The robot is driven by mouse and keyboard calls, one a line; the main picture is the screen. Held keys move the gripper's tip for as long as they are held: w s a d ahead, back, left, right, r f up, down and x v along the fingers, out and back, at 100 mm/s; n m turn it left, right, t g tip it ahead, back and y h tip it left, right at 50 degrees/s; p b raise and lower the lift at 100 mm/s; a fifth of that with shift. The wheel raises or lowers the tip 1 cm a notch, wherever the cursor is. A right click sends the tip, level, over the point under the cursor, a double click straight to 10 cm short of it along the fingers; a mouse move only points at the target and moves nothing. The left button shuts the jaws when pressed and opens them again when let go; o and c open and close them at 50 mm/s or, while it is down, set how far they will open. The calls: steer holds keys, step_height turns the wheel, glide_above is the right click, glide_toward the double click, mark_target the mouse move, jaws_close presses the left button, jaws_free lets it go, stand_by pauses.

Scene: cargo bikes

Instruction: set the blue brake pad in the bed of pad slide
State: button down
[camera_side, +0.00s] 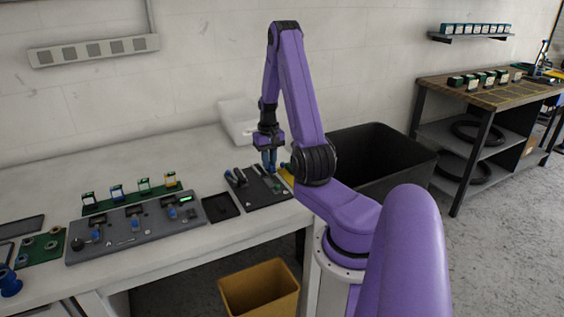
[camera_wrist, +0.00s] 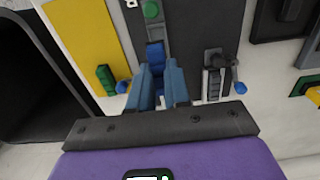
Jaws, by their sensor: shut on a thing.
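My gripper (camera_wrist: 159,65) points down over a dark plate (camera_wrist: 197,22), its two blue-grey fingers close together. They are shut on the blue brake pad (camera_wrist: 156,54), which shows at and just beyond the fingertips. The pad is in line with the grey strip of what looks like the pad slide (camera_wrist: 155,30), which has a round green button (camera_wrist: 151,10) at its far end. Whether the pad touches the bed cannot be told. In the side view my gripper (camera_side: 269,166) is low over the right part of the dark plate (camera_side: 258,192); the pad is too small to make out there.
A yellow sheet (camera_wrist: 82,35) with a green ribbed block (camera_wrist: 106,78) lies left of the plate in the wrist view. A black clamp with a blue knob (camera_wrist: 240,88) stands to the right. A black bin (camera_side: 385,150) and a grey control panel (camera_side: 130,230) flank the area.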

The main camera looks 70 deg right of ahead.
mark_target(270, 183)
steer(key=shift+f, duration=2)
steer(key=shift+f, duration=0.85)
steer(key=c, duration=1)
jaws_free()
